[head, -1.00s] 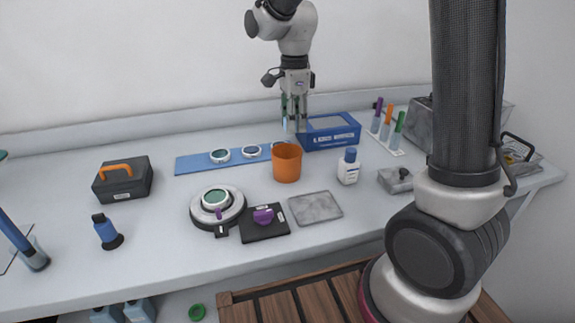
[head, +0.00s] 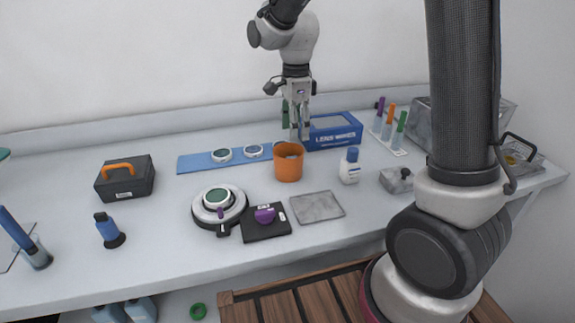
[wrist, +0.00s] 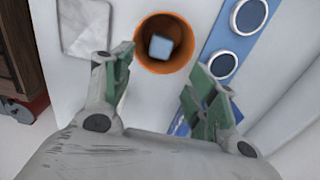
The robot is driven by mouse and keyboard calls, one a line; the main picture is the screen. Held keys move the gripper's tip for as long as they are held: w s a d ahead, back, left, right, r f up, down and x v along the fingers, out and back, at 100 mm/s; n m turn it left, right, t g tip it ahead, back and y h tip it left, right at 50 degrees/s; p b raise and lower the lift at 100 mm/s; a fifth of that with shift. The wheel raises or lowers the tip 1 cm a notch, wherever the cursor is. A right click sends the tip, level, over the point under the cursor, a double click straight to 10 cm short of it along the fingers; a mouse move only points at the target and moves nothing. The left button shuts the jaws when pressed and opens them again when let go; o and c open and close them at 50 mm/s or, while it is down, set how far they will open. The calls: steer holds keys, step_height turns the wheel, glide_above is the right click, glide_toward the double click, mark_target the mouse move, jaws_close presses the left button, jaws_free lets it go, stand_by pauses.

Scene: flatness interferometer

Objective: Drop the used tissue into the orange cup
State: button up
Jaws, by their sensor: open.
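The orange cup (head: 288,167) stands upright on the bench near the middle. In the wrist view the cup (wrist: 141,61) is seen from above, between and just beyond my fingertips. My gripper (head: 297,131) is behind and above the cup. In the wrist view my gripper (wrist: 158,76) has its green-padded fingers wide apart with nothing between them.
A blue lens wipes box (head: 333,133) stands right behind the cup. A blue strip (head: 196,162) with round optics lies left of it. A grey plate (head: 317,206) and a black pad (head: 267,229) lie in front.

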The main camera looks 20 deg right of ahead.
step_height(320, 180, up, 12)
stand_by(0.4)
steer(key=s+d+n+t, duration=0.2)
steer(key=s+d+n, duration=0.5)
steer(key=s, duration=0.5)
steer(key=s+d+n+t, duration=0.2)
steer(key=s+d+n, duration=0.6)
steer(key=s+n, duration=0.3)
steer(key=shift+s+f, duration=0.35)
steer(key=shift+s, duration=0.15)
